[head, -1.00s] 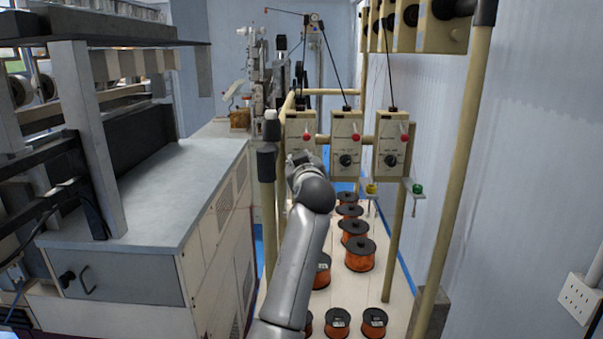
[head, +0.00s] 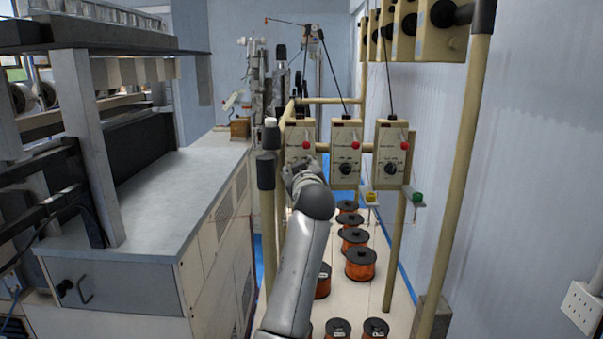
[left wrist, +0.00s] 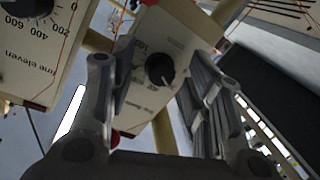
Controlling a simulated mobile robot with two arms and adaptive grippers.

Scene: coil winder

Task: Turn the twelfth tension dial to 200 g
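In the left wrist view a cream tension box has a black dial (left wrist: 160,69) with a white pointer mark. Its printed name is only partly legible. My left gripper (left wrist: 158,84) is open, with its fingers spread on either side of this dial; I cannot tell whether they touch it. In the head view my left gripper (head: 303,166) is in front of the leftmost cream tension box (head: 299,133) and hides its lower face and dial. My right gripper is not in view.
In the head view, the middle box (head: 346,156) and right box (head: 391,156) hang on the cream frame. Copper spools (head: 360,264) stand below. A grey-topped cabinet (head: 165,190) is left.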

